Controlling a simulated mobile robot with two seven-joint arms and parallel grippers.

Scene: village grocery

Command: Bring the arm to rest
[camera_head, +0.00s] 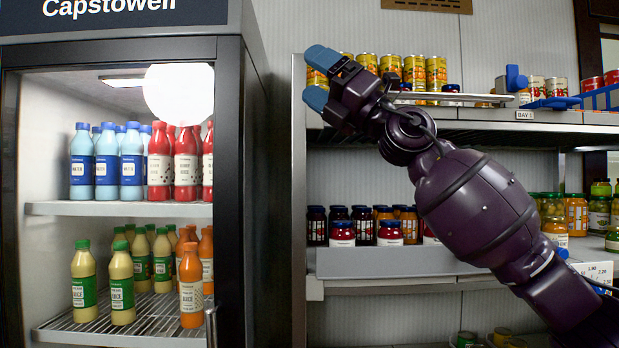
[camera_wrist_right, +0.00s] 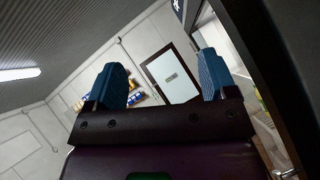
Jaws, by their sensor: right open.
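My right arm (camera_head: 475,200) reaches in from the lower right of the head view and points up and left. My right gripper (camera_head: 318,78), with blue fingertips, is raised in front of the shelf unit's left edge, near the top shelf. It is open. In the right wrist view the two blue fingers (camera_wrist_right: 162,82) stand wide apart with nothing between them. Beyond them are a tilted wall, a framed panel (camera_wrist_right: 172,75) and a few cans. My left gripper is not in view.
A fridge (camera_head: 230,150) with bottles stands on the left, close to my gripper. Behind my arm, a shelf unit (camera_head: 345,262) holds jars and cans.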

